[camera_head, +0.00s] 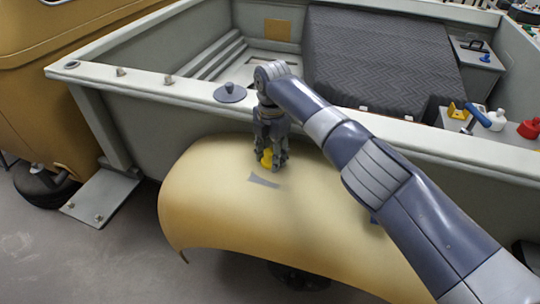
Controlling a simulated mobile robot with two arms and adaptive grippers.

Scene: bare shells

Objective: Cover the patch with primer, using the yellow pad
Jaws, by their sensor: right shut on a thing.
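My right gripper (270,164) points down over the pale yellow fender (215,200) and is shut on the yellow pad (266,158). The pad is partly hidden by the fingers. A small grey patch (264,181) shows on the fender's upper surface, just in front of the gripper. I cannot tell whether the pad touches the fender. My left gripper is not in view.
The truck bed wall (180,95) stands behind the fender, with a grey knobbed disc (230,92) on its rim. At right are a white bottle (494,119), a red container (529,128) and a yellow item (457,110). A quilted dark cover (375,60) lies in the bed.

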